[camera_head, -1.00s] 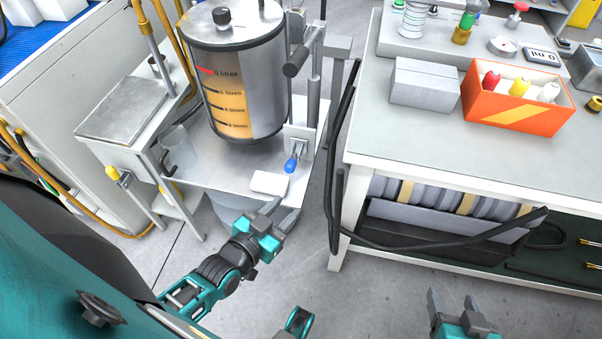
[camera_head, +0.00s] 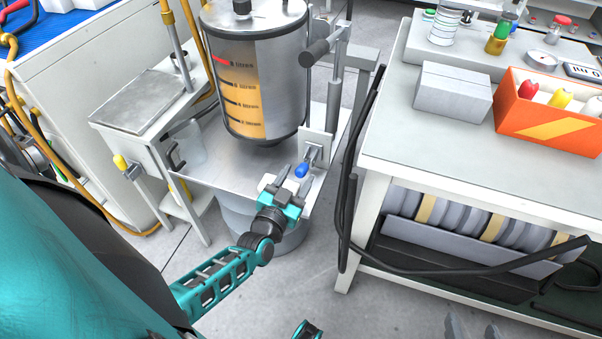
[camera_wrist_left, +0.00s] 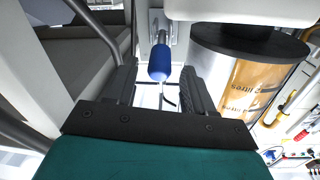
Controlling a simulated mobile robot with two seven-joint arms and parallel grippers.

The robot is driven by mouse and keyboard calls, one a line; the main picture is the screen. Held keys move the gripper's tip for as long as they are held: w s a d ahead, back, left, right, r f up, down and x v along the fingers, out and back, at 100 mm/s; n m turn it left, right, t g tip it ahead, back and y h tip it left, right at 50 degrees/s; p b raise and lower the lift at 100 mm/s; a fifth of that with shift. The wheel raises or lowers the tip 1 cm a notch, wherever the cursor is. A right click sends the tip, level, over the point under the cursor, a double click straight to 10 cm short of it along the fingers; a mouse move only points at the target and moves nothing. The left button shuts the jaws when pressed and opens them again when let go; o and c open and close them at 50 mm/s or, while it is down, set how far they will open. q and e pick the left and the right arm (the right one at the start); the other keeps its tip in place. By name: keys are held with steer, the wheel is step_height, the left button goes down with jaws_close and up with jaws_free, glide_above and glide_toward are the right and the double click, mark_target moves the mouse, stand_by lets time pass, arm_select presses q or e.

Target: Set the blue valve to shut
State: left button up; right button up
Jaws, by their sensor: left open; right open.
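The blue valve (camera_head: 302,170) is a small blue-capped handle on a metal fitting at a light plate, below and right of the steel tank (camera_head: 256,75). My left gripper (camera_head: 293,178) is open just in front of the handle. In the left wrist view the blue handle (camera_wrist_left: 159,62) shows between the two spread fingers, near their tips, with gaps on both sides. I cannot tell its exact depth between them. My right gripper (camera_head: 472,326) is open and empty at the bottom edge, over the floor.
A black hose (camera_head: 352,180) hangs between the tank stand and the white workbench (camera_head: 430,150). A grey box (camera_head: 452,92) and an orange bin (camera_head: 548,120) stand on the bench. A yellow-handled valve (camera_head: 121,162) is on the left stand.

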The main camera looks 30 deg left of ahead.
mark_target(304, 167)
arm_select(q)
steer(key=shift+w+a, duration=0.2)
steer(key=shift+w, duration=1.25)
steer(key=shift+c, duration=0.2)
jaws_close()
